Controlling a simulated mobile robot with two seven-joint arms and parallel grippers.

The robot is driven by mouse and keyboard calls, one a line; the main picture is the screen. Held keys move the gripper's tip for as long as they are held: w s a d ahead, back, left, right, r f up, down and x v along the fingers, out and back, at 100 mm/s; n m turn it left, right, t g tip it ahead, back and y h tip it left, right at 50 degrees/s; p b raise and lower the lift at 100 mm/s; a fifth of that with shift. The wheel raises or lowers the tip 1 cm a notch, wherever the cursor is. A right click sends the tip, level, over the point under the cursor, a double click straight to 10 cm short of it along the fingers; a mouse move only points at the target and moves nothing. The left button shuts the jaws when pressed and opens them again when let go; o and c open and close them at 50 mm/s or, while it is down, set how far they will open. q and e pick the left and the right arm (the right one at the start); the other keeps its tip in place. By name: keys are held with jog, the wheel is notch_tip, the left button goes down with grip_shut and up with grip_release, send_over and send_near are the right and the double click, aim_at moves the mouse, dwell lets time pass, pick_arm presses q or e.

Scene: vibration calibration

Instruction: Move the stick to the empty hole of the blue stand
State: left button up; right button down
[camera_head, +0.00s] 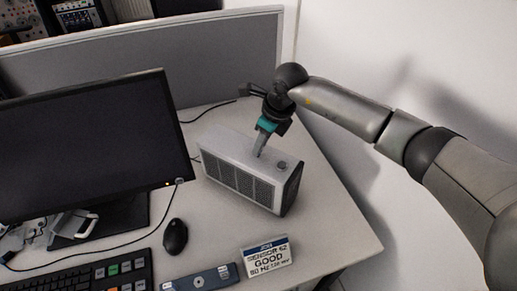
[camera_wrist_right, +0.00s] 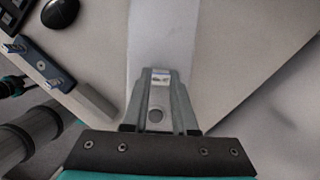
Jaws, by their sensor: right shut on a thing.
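My right gripper (camera_head: 261,149) points down at the top of the grey box with grilles, its narrow metal fingers at or just above the surface. It is shut on what appears to be the stick, mostly hidden by the fingers; a small pale patch (camera_wrist_right: 160,77) shows at the fingertips in the right wrist view. The blue stand (camera_head: 211,277) lies at the front of the desk. In the right wrist view the stand (camera_wrist_right: 36,58) has two upright blue-tipped pieces and a small round spot between them. My left gripper is not clearly visible.
The grey box (camera_head: 234,187) has a round knob on top. A black mouse (camera_head: 175,237), keyboard (camera_head: 88,273) and monitor (camera_head: 90,145) are left. A partition (camera_head: 190,60) stands behind. The desk right of the box is clear.

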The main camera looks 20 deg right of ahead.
jog(key=shift+r, duration=0.2)
dwell(0.3)
jog(key=shift+r+p, duration=1.3)
jog(key=shift+r, duration=0.4)
